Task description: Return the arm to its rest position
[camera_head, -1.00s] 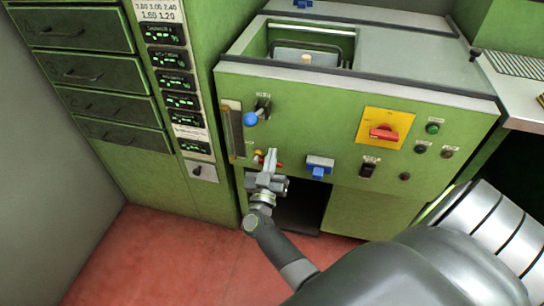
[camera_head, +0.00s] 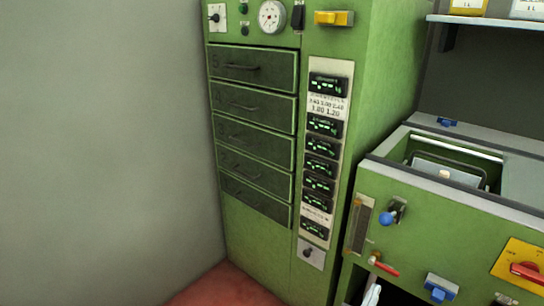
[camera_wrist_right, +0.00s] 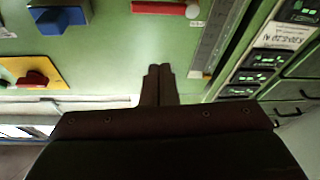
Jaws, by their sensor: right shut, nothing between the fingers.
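My right gripper (camera_head: 372,295) shows only as a pale tip at the bottom edge of the head view, in front of the green machine (camera_head: 440,235). In the right wrist view its dark fingers (camera_wrist_right: 160,72) are together, with nothing between them. The machine's green front panel (camera_wrist_right: 110,50) lies beyond the fingertips. They look apart from the panel's controls. The rest of the right arm is out of the head view. My left gripper is in neither view.
The machine front carries a blue knob (camera_head: 386,218), a red lever (camera_head: 385,268), a blue switch (camera_head: 440,288) and a red switch (camera_head: 527,271) on yellow. A tall green cabinet (camera_head: 265,240) with drawers stands left of it. A grey wall (camera_head: 100,150) is farther left.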

